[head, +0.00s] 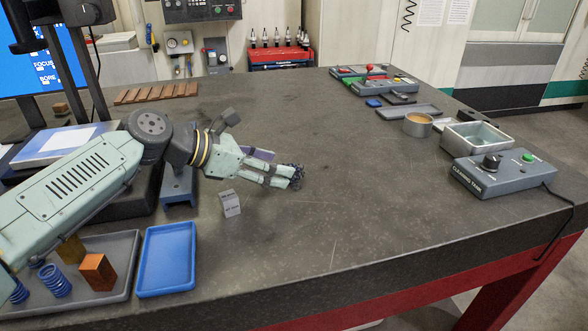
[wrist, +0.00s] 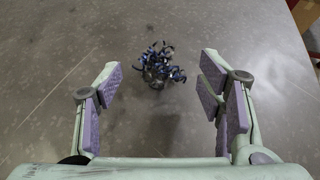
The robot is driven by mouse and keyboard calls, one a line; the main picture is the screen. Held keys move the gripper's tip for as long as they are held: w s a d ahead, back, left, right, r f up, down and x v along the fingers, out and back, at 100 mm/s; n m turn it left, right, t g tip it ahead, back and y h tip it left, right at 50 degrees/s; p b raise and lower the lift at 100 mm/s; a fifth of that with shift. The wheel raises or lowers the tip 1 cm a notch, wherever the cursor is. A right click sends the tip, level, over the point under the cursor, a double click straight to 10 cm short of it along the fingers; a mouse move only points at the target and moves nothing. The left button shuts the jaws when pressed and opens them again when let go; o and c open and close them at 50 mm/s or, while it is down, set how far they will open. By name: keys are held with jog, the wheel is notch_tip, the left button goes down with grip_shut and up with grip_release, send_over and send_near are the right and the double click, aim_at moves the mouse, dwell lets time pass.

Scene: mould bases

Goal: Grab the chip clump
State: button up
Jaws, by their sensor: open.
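The chip clump (wrist: 158,66) is a small tangle of dark, bluish metal curls on the grey table (wrist: 60,50). In the wrist view it lies ahead of my gripper (wrist: 160,92), roughly centred between the two open fingers with their purple pads, and touches neither. In the head view the clump (head: 297,176) shows at the tips of my gripper (head: 285,176), partly hidden by the fingers. The jaws are apart and empty.
A small grey block (head: 230,204) stands close below my gripper. A blue tray (head: 167,258) and a grey tray (head: 122,292) with springs and a copper block are at front left. A control box (head: 503,172), metal bin (head: 477,137) and round tin (head: 418,125) stand right. The table's middle is clear.

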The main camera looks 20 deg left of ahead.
aim_at(295, 165)
jog(key=p+x, duration=0.1)
jog(key=x, duration=0.1)
jog(key=r+p+x, duration=0.1)
jog(key=x, duration=0.1)
jog(key=shift+w+d+f+p, duration=0.15)
jog(key=shift+w+d+p, duration=0.15)
jog(key=shift+p, duration=0.05)
jog(key=shift+w+d+f, duration=0.2)
jog(key=shift+w+f, duration=0.05)
jog(key=shift+f, duration=0.1)
jog(key=c, duration=1.2)
